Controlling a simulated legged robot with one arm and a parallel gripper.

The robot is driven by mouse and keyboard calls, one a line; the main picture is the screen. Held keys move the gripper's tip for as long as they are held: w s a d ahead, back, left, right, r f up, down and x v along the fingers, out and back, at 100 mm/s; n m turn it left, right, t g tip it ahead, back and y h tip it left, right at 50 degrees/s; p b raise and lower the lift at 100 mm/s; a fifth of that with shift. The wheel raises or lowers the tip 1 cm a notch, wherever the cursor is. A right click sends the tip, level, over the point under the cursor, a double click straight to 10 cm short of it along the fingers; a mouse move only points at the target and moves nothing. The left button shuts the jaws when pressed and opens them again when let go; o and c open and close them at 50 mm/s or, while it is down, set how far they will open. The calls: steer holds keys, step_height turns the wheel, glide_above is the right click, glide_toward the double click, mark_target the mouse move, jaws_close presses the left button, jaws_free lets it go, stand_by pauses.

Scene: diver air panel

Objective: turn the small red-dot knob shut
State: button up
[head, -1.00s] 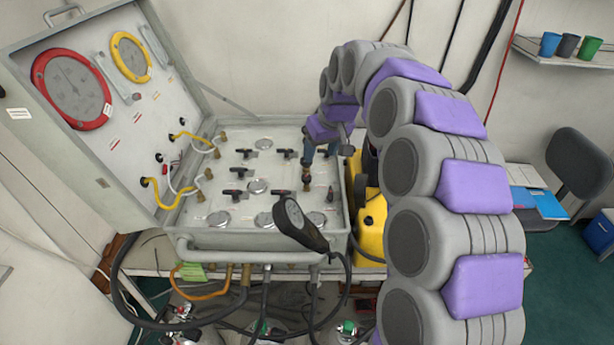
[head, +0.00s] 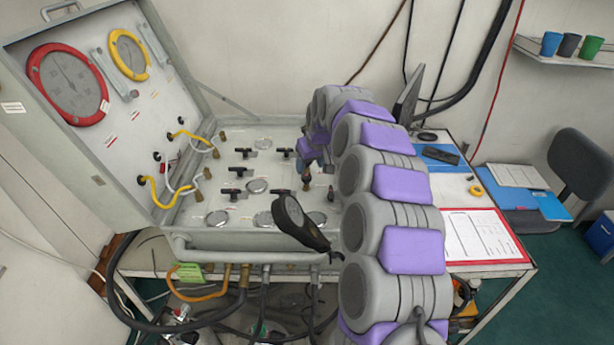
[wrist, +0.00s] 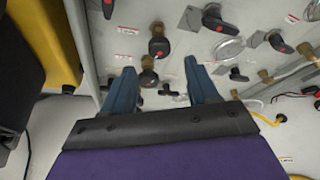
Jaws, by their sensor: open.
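In the wrist view, my gripper (wrist: 160,85) is open, with its two blue fingers apart and pointing at the panel. A small black knob with a red dot (wrist: 148,77) shows between the fingers, nearer the left one; I cannot tell whether they touch it. A second black red-dot knob on a brass stem (wrist: 158,45) lies just beyond the fingertips. In the head view, my arm hides most of my gripper, which is over the right part of the valve panel (head: 225,180). A small dark knob (head: 331,194) shows beside my arm there.
A yellow case (wrist: 50,40) stands at the left in the wrist view. A black handheld gauge (head: 298,222) sticks up at the panel's front. A red-edged clipboard (head: 483,236) lies at right.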

mark_target(306, 176)
steer(key=b+x, duration=0.1)
steer(key=x, duration=0.5)
steer(key=c, duration=1)
